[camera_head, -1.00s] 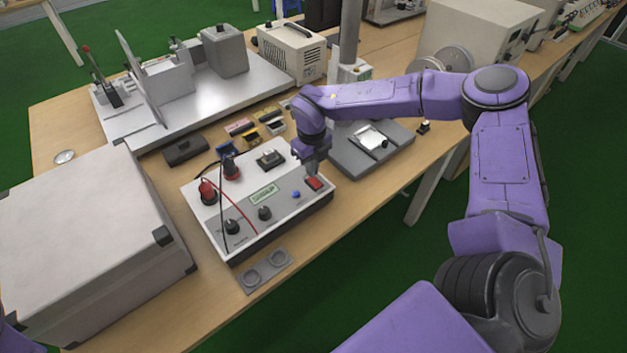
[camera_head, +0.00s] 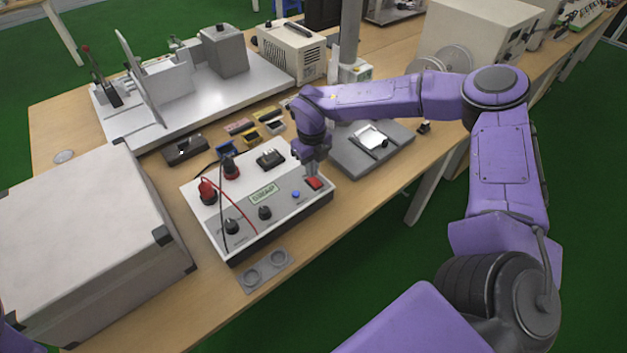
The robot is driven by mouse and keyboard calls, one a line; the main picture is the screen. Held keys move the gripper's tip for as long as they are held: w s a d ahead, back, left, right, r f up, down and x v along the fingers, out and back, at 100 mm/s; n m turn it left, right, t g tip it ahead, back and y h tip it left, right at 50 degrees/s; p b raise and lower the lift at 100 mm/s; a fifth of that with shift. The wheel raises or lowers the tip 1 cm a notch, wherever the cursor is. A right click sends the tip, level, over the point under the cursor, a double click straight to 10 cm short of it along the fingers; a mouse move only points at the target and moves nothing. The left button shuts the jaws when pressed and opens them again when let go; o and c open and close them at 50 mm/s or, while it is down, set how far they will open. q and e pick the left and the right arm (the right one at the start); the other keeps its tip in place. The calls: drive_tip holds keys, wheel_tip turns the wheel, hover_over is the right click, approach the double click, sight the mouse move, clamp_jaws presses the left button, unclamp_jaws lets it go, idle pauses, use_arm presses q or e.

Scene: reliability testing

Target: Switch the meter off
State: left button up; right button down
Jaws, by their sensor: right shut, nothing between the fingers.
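The meter (camera_head: 275,222) is a white-topped box with a dark base on the wooden table. Its green display (camera_head: 263,194) shows dark characters too small to read. A red rocker switch (camera_head: 313,183) sits near its right corner, with a blue button (camera_head: 295,194) to its left. Two black knobs stand at the front, and red and black plugs with leads at the left. My right gripper (camera_head: 311,174) points down, shut and empty, right at the far edge of the red switch; I cannot tell whether it touches. Only a sliver of my left arm shows at the lower left edge.
A large grey case (camera_head: 85,235) stands left of the meter. A grey plate with two rings (camera_head: 264,270) lies in front. A grey scale-like device (camera_head: 372,150) is behind right, and small coloured boxes (camera_head: 250,135) lie behind.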

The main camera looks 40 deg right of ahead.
drive_tip(key=shift+f+b, duration=0.7)
drive_tip(key=shift+f, duration=0.4)
idle(0.3)
drive_tip(key=shift+s, duration=0.1)
wheel_tip(320, 180, up, 7)
drive_tip(key=p, duration=0.6)
idle(0.3)
